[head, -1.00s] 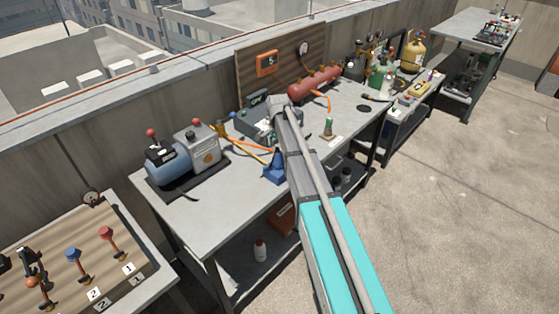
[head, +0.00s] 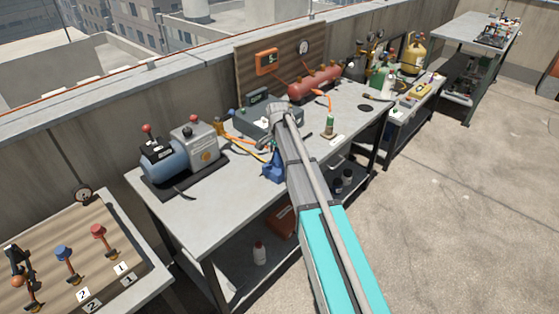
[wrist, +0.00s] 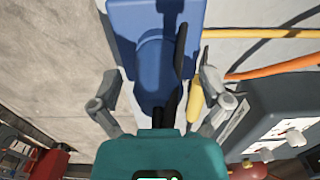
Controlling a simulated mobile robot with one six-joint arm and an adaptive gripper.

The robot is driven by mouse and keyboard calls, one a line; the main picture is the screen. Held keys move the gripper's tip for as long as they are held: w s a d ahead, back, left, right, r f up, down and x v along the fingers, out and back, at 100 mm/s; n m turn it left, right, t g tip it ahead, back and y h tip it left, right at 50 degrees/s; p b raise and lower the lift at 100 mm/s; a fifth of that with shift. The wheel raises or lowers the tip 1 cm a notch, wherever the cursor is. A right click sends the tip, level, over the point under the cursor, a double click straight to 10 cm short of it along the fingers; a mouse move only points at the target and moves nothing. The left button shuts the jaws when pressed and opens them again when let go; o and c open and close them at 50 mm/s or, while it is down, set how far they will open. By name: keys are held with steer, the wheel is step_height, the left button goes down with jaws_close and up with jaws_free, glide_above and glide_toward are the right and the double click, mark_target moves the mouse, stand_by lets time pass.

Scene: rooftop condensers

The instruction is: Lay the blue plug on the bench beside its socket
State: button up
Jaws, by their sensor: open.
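In the wrist view a rounded blue plug body (wrist: 155,70) lies between my fingers, against a wider flat blue block (wrist: 150,15) that looks like its socket. A black cable or strap runs from it toward my palm. My gripper (wrist: 160,88) is open, one finger on each side of the blue body, with no clear contact. In the head view the blue piece (head: 273,171) is at the bench's front edge, partly behind my arm; plug and socket cannot be told apart there. My fingers are hidden in that view.
The grey bench (head: 215,205) has free room at its left front. Yellow and orange hoses (wrist: 275,71) run beside the plug. A grey case (wrist: 280,105) is close on the right.

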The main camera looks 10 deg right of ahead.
stand_by(0.6)
jaws_close()
stand_by(0.3)
steer(key=shift+r, duration=0.2)
step_height(320, 180, up, 2)
steer(key=shift+r+p, duration=0.1)
steer(key=shift+p, duration=1.15)
steer(key=s+a+r+p, duration=0.3)
steer(key=s+r+p, duration=0.7)
steer(key=s, duration=0.3)
steer(key=shift+s+r+p, duration=0.2)
steer(key=shift+s+p, duration=0.1)
steer(key=shift+s, duration=0.1)
